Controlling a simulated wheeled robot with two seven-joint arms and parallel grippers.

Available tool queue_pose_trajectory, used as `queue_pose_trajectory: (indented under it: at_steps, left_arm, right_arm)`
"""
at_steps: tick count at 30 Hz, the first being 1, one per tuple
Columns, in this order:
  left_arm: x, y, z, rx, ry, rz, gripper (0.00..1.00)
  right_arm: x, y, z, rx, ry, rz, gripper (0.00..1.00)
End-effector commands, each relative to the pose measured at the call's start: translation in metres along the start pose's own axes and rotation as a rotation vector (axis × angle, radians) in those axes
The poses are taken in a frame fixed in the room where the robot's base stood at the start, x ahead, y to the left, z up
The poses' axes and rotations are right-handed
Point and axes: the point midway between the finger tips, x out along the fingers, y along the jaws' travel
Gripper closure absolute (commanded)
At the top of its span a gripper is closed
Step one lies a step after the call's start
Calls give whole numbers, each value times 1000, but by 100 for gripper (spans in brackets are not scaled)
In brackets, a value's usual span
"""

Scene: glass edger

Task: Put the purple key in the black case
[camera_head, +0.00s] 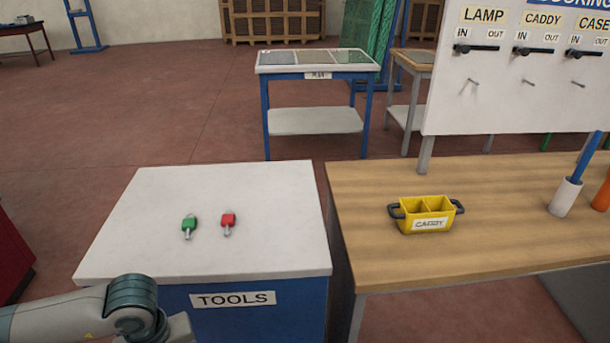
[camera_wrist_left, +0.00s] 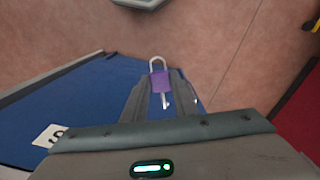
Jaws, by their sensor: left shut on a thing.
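The purple key (camera_wrist_left: 160,82) shows in the left wrist view, with a purple body, a pale loop at one end and a metal shaft at the other. My left gripper (camera_wrist_left: 159,92) is shut on its purple body, one finger on each side. Below it in that view are the cabinet's blue face and the red-brown floor. In the head view my left arm comes in at the bottom left; its fingers and the purple key are out of that picture. I do not see the black case in either view. My right gripper is not in view.
A green key (camera_head: 188,226) and a red key (camera_head: 228,222) lie on the white-topped TOOLS cabinet (camera_head: 160,190). A yellow caddy (camera_head: 431,215) stands on the wooden table (camera_head: 380,180) at right. A white board (camera_head: 460,110) with hooks rises behind. A gap separates cabinet and table.

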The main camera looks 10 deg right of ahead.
Motion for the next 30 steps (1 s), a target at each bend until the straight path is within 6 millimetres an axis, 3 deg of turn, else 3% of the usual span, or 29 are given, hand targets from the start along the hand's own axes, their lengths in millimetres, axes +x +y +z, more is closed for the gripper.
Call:
queue_pose_trajectory:
  at_steps: [9, 30]
  left_arm:
    - [23, -11, 10, 314, -2, 0, 95]
    - [24, -11, 11, 341, -1, 1, 95]
  right_arm:
    - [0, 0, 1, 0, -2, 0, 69]
    - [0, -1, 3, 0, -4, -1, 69]
